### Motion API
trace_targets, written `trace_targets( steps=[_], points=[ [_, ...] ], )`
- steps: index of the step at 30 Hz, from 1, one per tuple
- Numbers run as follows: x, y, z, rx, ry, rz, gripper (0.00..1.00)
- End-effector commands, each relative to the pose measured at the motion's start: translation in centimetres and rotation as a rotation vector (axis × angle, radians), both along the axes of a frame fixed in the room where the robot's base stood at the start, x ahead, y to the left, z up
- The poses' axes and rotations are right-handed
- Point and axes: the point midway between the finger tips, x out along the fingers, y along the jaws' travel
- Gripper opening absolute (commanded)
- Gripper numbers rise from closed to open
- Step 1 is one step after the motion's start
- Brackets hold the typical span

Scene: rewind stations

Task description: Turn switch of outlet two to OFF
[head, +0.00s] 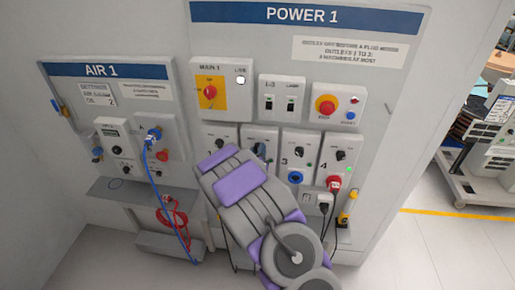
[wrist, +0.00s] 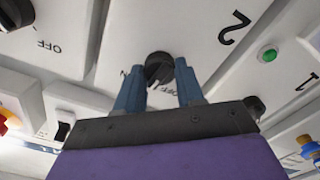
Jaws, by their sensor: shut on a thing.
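The outlet two panel (wrist: 205,25) carries a large printed 2, upside down in the wrist view. Its black rotary switch (wrist: 158,67) sits between the two blue fingers of my gripper (wrist: 160,78), which is shut on it. An OFF label is partly visible beside the switch, close to the fingers. I cannot tell which way the switch points. In the head view my arm covers most of the outlet two panel (head: 258,133), and only a bit of a blue finger shows there.
Outlet three (head: 297,152) and outlet four (head: 338,155) stand to the right, outlet four with a red plug (head: 334,183). The main switch (head: 210,91) is above. The AIR 1 panel (head: 112,70) is on the left.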

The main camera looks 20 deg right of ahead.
Motion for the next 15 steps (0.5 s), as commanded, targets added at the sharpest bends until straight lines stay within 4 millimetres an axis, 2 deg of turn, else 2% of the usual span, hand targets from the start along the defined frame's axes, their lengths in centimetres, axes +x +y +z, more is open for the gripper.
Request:
trace_targets(
  steps=[15],
  points=[
    [0.12, 0.28, -0.33, -0.408, 0.278, 0.006, 0.07]
  ],
)
